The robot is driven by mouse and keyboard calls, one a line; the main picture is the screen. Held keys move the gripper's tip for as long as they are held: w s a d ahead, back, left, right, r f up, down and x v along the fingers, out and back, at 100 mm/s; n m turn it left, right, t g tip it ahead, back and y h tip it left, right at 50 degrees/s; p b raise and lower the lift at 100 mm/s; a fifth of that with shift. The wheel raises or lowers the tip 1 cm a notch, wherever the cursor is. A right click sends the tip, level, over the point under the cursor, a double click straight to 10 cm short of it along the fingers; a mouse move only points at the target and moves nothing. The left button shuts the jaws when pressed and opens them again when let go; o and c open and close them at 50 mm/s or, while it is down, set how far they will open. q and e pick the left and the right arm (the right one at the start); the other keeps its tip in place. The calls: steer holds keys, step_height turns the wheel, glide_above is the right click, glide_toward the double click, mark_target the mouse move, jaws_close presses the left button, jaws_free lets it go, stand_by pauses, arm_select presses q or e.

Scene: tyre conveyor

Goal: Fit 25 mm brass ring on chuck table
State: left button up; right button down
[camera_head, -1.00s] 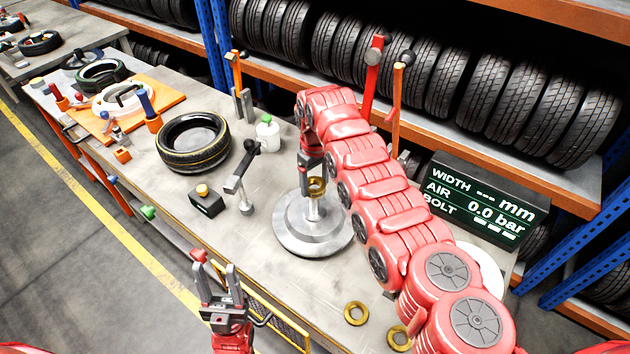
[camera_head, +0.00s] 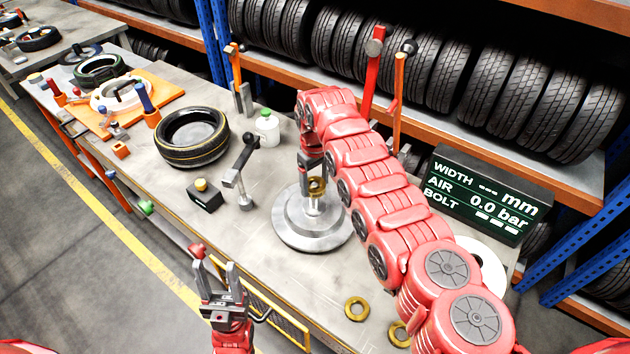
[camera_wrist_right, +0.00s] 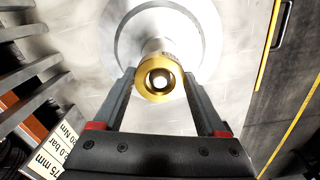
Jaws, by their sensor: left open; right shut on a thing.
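My right gripper (camera_head: 312,172) is shut on a brass ring (camera_head: 317,184) at the top of the post of the round steel chuck table (camera_head: 282,228). In the right wrist view, the ring (camera_wrist_right: 160,77) sits between the fingertips, with the post end showing in its hole and the chuck table's disc (camera_wrist_right: 205,40) beyond. Whether the ring is around the post or just above it, I cannot tell for sure. My left gripper (camera_head: 214,275) is open and empty at the bench's front edge. Two other brass rings lie on the bench, one at the front (camera_head: 357,309) and one partly hidden by my right arm (camera_head: 399,334).
A tyre (camera_head: 192,138) lies left of the chuck table, with a black lever on a stand (camera_head: 243,180), a small black box (camera_head: 205,197) and a white bottle (camera_head: 267,128) nearby. A display (camera_head: 482,195) stands at the right. Bare bench lies left of the front ring.

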steer(key=shift+f+b, duration=2.8)
steer(key=shift+f, duration=0.65)
jaws_free()
step_height(320, 180, up, 11)
steer(key=b, duration=0.3)
steer(key=shift+a+f, duration=0.15)
step_height(320, 180, up, 7)
steer(key=p, duration=0.5)
steer(key=shift+f, duration=0.15)
